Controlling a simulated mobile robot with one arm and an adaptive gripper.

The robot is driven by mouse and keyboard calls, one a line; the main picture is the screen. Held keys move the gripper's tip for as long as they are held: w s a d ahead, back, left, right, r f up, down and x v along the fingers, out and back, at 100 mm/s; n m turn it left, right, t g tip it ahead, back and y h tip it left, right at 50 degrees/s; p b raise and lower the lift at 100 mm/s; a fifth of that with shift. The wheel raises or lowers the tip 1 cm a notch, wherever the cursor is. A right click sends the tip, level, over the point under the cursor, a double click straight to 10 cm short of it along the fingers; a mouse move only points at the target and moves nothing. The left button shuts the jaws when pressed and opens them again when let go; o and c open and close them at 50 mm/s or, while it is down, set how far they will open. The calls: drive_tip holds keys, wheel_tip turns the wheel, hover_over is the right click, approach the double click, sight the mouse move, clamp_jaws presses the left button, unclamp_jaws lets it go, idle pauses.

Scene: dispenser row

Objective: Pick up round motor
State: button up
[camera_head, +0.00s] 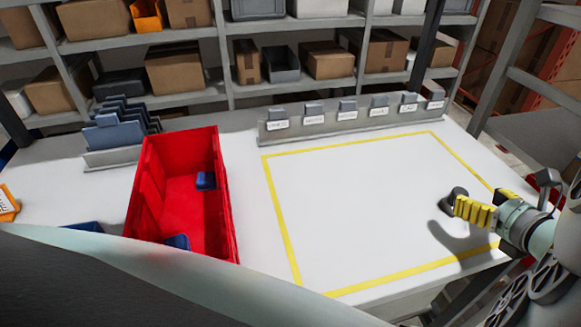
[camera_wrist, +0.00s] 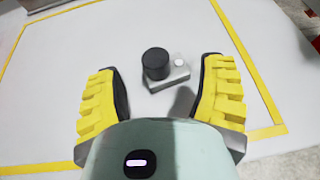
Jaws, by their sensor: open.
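The round motor (camera_wrist: 156,64) shows in the wrist view as a dark cylinder beside a grey block with a small white round knob. It sits on the white table, between and slightly beyond my fingers. My gripper (camera_wrist: 160,80) is open, with one yellow ribbed finger on each side and a visible gap to the motor. In the head view my gripper (camera_head: 468,209) is at the right side of the yellow-outlined area. A dark rounded shape shows at its tip there; I cannot tell whether it is motor or finger pad.
A red bin (camera_head: 228,215) with blue pieces in it stands left of the yellow outline (camera_head: 283,225). A grey row of labelled holders (camera_head: 350,120) lines the table's back edge. Grey upright panels (camera_head: 115,135) stand at left. The outlined area is mostly clear.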

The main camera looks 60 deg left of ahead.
sight(461, 192)
drive_tip(key=x, duration=0.2)
drive_tip(key=p+x, duration=0.1)
drive_tip(key=x, duration=0.1)
drive_tip(key=shift+s+f, duration=0.1)
drive_tip(key=shift+s, duration=0.3)
drive_tip(key=shift+w+a+f, duration=0.25)
drive_tip(key=shift+a+f, duration=0.05)
drive_tip(key=shift+a, duration=0.2)
drive_tip(key=shift+o, duration=0.3)
drive_tip(key=shift+d, duration=0.1)
clamp_jaws()
